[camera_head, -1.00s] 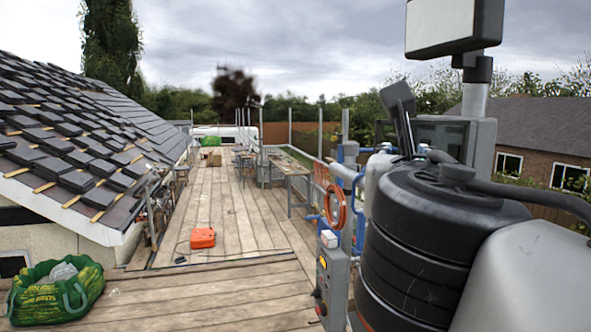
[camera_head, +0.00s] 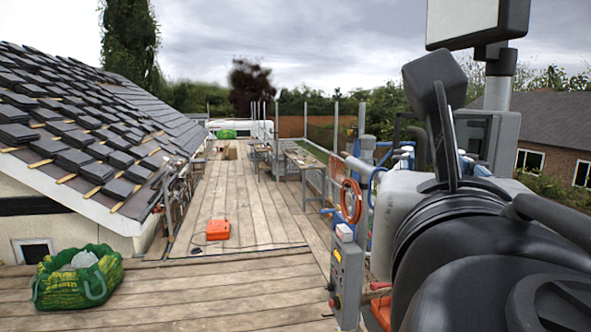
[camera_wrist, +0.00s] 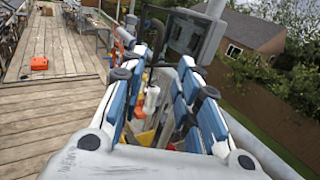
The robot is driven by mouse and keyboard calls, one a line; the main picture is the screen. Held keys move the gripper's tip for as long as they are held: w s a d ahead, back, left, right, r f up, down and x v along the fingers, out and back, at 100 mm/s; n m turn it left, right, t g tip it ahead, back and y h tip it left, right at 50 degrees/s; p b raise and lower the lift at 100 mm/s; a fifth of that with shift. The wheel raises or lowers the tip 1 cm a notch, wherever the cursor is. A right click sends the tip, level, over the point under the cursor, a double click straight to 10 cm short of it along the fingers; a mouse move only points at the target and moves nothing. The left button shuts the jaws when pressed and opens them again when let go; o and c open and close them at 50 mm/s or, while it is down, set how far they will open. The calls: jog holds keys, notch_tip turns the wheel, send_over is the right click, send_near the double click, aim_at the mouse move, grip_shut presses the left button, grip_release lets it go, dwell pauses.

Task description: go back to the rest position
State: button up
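My gripper (camera_wrist: 163,62) shows in the wrist view with its two blue-and-white fingers apart. Nothing is visible held between them. Past the fingers are parts of the machine and deck, blurred. In the head view my dark arm fills the right side, and the gripper itself cannot be made out there.
The tiled roof (camera_head: 90,130) slopes along the left. A green bag (camera_head: 78,277) and an orange case (camera_head: 218,230) lie on the wooden deck (camera_head: 200,290). Workbenches (camera_head: 305,162) stand farther back. An orange ring (camera_head: 351,200) and a grey control box (camera_head: 346,275) stand beside my arm.

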jog(key=shift+s, duration=0.15)
jog(key=shift+f, duration=0.1)
jog(key=s+d+f+m+g+y+b, duration=0.15)
jog(key=f+m+g+b, duration=0.4)
jog(key=f, duration=1.35)
jog(key=s+d+f+m+g+y+b, duration=0.1)
jog(key=d+f+m+g+b, duration=0.15)
jog(key=f+m+b, duration=1.05)
jog(key=s+a+f+m+g+y+b, duration=0.2)
jog(key=f+m, duration=0.4)
jog(key=f, duration=0.8)
jog(key=s+a+f+m+g+y+b, duration=0.1)
jog(key=s+a+f+m+y+b, duration=0.2)
jog(key=f, duration=1.2)
jog(key=m+b, duration=0.1)
jog(key=m, duration=0.2)
jog(key=shift+a+m+g, duration=0.2)
jog(key=shift+m+g, duration=0.15)
jog(key=shift+g, duration=0.05)
jog(key=shift+s, duration=0.1)
jog(key=shift+c, duration=0.5)
